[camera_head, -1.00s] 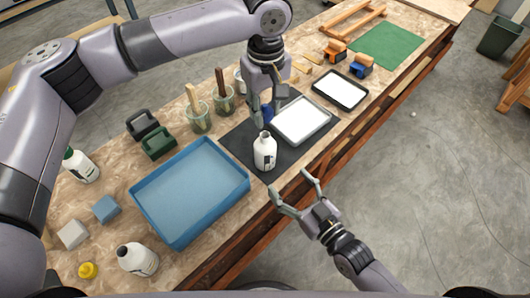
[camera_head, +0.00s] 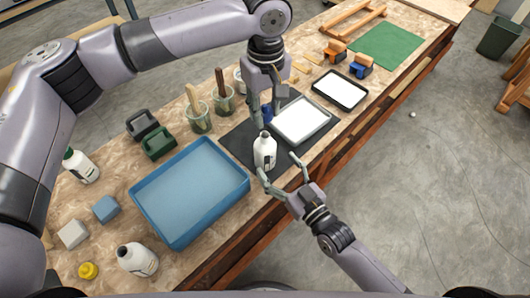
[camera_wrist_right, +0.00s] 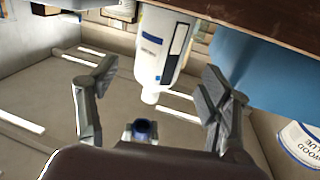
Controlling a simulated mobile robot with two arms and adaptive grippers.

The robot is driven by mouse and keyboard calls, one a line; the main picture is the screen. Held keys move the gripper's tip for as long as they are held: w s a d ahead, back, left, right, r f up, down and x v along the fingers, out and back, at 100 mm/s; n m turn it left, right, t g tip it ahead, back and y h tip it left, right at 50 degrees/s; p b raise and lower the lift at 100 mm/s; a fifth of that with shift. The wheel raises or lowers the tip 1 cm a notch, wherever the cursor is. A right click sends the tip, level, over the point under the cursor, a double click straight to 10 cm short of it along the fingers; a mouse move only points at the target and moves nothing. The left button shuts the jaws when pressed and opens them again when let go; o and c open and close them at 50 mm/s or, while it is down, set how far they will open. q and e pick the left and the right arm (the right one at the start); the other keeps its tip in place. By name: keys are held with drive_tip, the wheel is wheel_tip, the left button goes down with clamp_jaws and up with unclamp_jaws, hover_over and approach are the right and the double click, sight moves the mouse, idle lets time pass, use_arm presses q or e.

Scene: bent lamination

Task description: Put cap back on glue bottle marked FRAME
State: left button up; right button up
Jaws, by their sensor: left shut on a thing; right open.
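A white, uncapped bottle (camera_head: 265,153) with a dark label patch stands on the black mat (camera_head: 236,142); I cannot read its marking. My left gripper (camera_head: 266,114) is above and just behind it, shut on a blue cap (camera_head: 267,111). My right gripper (camera_head: 278,167) is open at the bottle's near side. In the right wrist view, its fingers (camera_wrist_right: 150,70) lie either side of the bottle (camera_wrist_right: 163,48), with gaps showing. The bottle appears neck-down there, and the hollow blue cap (camera_wrist_right: 145,130) shows beyond its mouth, apart from it.
Another white bottle (camera_head: 137,260) and a yellow cap (camera_head: 88,271) are at the lower left. A green-capped bottle (camera_head: 80,166) stands at the far left. The blue tray (camera_head: 158,224) is left of the mat. A white-filled grey tray (camera_head: 326,125) is close on the right.

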sight(271, 159)
drive_tip(key=x, duration=0.6)
drive_tip(key=shift+c, duration=0.3)
clamp_jaws()
use_arm(q)
drive_tip(key=shift+f, duration=2.45)
